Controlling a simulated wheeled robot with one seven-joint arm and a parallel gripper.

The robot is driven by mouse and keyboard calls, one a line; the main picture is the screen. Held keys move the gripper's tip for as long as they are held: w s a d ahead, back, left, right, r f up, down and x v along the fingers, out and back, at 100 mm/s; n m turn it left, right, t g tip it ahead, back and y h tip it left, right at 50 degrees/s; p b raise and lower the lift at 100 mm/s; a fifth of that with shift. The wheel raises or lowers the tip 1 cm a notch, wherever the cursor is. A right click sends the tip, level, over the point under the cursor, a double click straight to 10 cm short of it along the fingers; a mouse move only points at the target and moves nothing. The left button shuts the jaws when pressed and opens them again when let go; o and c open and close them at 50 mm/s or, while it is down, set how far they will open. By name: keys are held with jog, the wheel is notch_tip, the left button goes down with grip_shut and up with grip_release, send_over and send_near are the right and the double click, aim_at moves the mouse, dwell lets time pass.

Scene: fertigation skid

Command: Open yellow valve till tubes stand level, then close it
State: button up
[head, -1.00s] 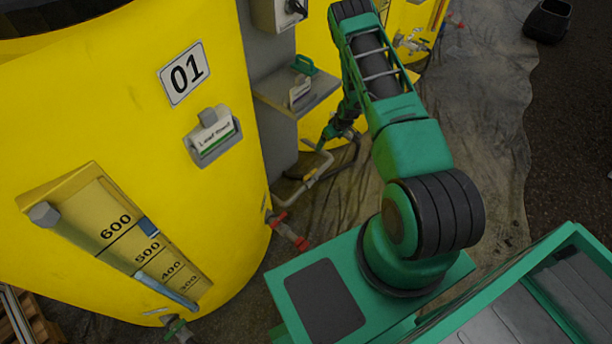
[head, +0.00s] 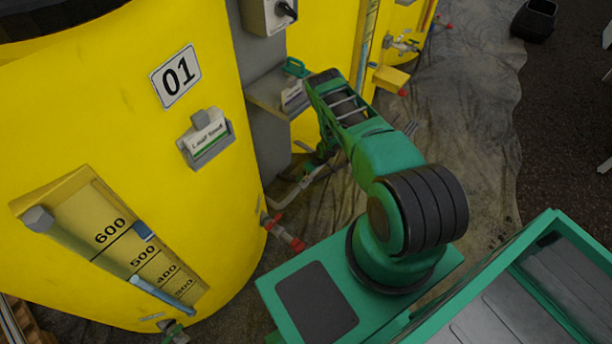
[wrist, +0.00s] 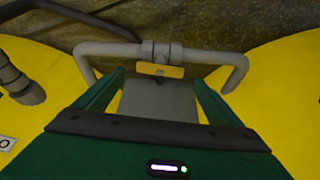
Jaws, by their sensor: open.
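The yellow valve handle (wrist: 160,70) sits crosswise on a grey pipe (wrist: 108,49) between two yellow tanks in the wrist view. My gripper (wrist: 159,88) is open, with its green fingers on either side below the handle; I cannot tell whether they touch it. In the head view my gripper (head: 312,168) is low beside the pipe (head: 287,196), and the handle cannot be made out. The sight tube (head: 165,290) on tank 01 (head: 90,130) runs along a numbered scale with a blue marker (head: 145,232). Another upright tube (head: 367,45) is on the second tank (head: 325,45).
A red-handled valve (head: 284,232) sticks out low on tank 01. A grey shelf (head: 265,95) and a control box (head: 268,14) stand between the tanks. A black container (head: 534,20) lies far right. The floor sheet (head: 465,110) right of my arm looks clear.

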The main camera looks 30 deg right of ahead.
jog(key=shift+x, duration=2)
jog(key=shift+c, duration=0.6)
jog(key=shift+w+r, duration=0.1)
jog(key=shift+w, duration=0.05)
jog(key=c, duration=0.9)
